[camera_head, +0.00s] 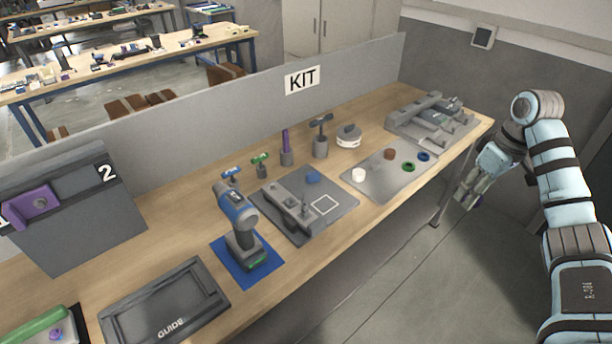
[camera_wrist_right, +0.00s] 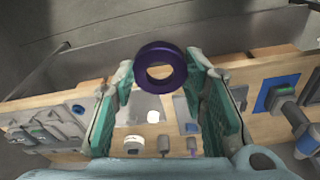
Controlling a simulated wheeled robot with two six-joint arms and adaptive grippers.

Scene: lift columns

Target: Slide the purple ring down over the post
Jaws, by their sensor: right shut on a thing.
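My right gripper (camera_head: 468,196) hangs off the right end of the workbench, over the floor. In the right wrist view it is shut on the purple ring (camera_wrist_right: 161,54), held between the fingertips with its hole facing the camera. In the head view only a dark purple bit of the ring (camera_head: 478,202) shows by the fingers. A small upright peg (camera_head: 304,208) stands on a grey fixture on the dark mat; I cannot tell for sure if it is the post. The ring is far from it. My left gripper is not in view.
A grey plate (camera_head: 376,184) on the bench carries a white cylinder (camera_head: 358,175), a brown cylinder (camera_head: 390,154), a green ring (camera_head: 408,167) and a blue ring (camera_head: 424,156). A drill (camera_head: 238,215) stands on a blue mat. A grey divider (camera_head: 200,115) runs behind the bench.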

